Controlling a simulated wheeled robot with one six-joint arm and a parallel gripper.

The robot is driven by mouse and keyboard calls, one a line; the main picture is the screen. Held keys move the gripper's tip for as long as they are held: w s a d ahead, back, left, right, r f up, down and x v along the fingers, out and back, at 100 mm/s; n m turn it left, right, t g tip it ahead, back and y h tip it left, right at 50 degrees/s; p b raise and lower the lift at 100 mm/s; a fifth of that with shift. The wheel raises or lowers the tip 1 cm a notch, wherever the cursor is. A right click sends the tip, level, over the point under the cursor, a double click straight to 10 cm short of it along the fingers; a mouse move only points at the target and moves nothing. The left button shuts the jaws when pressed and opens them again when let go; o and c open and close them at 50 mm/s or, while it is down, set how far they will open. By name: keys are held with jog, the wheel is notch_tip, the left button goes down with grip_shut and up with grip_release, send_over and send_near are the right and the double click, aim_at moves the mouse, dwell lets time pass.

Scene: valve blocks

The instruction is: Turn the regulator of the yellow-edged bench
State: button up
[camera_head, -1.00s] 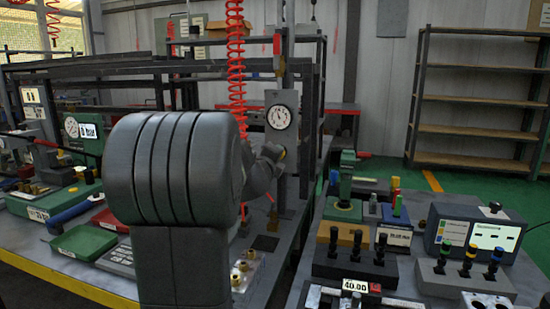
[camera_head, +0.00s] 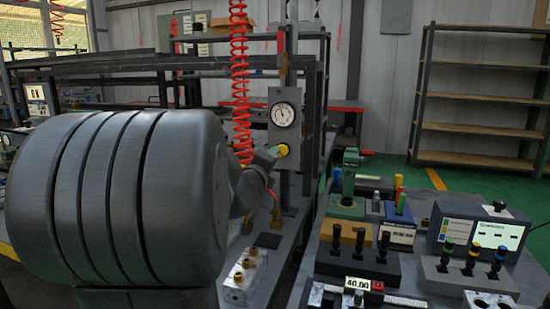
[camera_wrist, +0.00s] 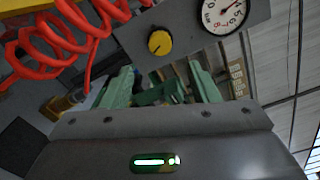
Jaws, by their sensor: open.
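The regulator is a round yellow knob (camera_head: 282,150) on an upright grey panel, just below a white dial gauge (camera_head: 283,115). In the wrist view the knob (camera_wrist: 159,42) has a dark mark on its face and sits beyond my fingertips, with the gauge (camera_wrist: 222,12) to its right. My gripper (camera_wrist: 163,80) is open; its green fingers are apart and the knob is not between them. In the head view my wrist end is close to the knob, lower left of it, and the fingers are hard to make out. A bit of the bench's yellow edge (camera_head: 6,247) shows at far left.
A red coiled hose (camera_head: 240,85) hangs left of the panel and crosses the upper left of the wrist view (camera_wrist: 40,45). A metal block with brass fittings (camera_head: 244,275) lies on the bench below. A second bench with switch blocks (camera_head: 357,255) stands right.

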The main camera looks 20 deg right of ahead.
aim_at(282, 151)
jog(key=v, duration=0.5)
jog(key=shift+w, duration=0.1)
jog(key=x, duration=1.3)
jog(key=shift+w+d, duration=0.2)
jog(key=shift+w, duration=0.05)
